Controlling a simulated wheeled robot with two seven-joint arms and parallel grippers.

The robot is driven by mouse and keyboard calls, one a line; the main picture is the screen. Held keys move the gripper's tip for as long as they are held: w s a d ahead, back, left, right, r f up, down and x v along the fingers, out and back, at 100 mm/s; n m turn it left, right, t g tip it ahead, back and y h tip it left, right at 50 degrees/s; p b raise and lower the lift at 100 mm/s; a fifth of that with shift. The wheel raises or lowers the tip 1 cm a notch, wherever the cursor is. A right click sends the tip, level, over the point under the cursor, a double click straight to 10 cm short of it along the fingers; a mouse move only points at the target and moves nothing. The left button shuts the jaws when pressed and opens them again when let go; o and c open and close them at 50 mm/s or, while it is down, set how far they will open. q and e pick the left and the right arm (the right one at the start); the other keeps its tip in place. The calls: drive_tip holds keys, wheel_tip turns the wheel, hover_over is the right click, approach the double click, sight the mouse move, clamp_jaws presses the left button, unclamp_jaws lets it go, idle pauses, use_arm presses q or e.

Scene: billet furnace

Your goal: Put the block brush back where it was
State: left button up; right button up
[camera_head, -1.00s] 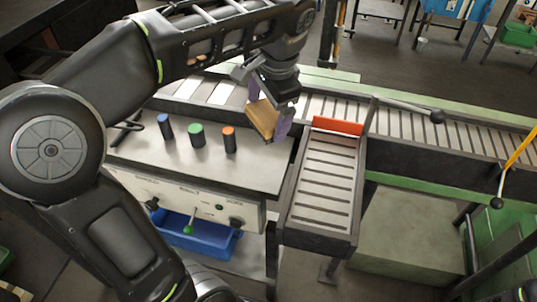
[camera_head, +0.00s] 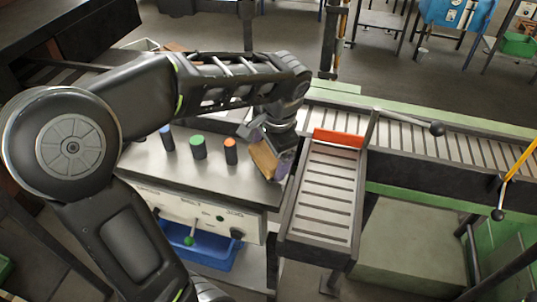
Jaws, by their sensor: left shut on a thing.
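My left gripper (camera_head: 270,155) reaches in from the left, pointing down over the right end of the grey bench top (camera_head: 230,182). It is shut on the block brush (camera_head: 264,159), a wooden block with purple-grey bristles on its right side. The brush is tilted, at the bench's right edge beside the short slatted chute. I cannot tell whether it touches the bench. My right gripper is not in view.
Blue-, green- (camera_head: 198,148) and orange-topped (camera_head: 231,151) black cylinders stand on the bench left of the brush. The slatted chute (camera_head: 325,190) with a red-orange end plate (camera_head: 338,138) lies right. A roller conveyor (camera_head: 440,143) runs behind. A blue bin (camera_head: 205,252) sits below the bench.

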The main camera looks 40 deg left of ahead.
use_arm(q)
drive_tip(key=shift+f, duration=0.55)
drive_tip(key=shift+f, duration=0.1)
drive_tip(key=o, duration=1.6)
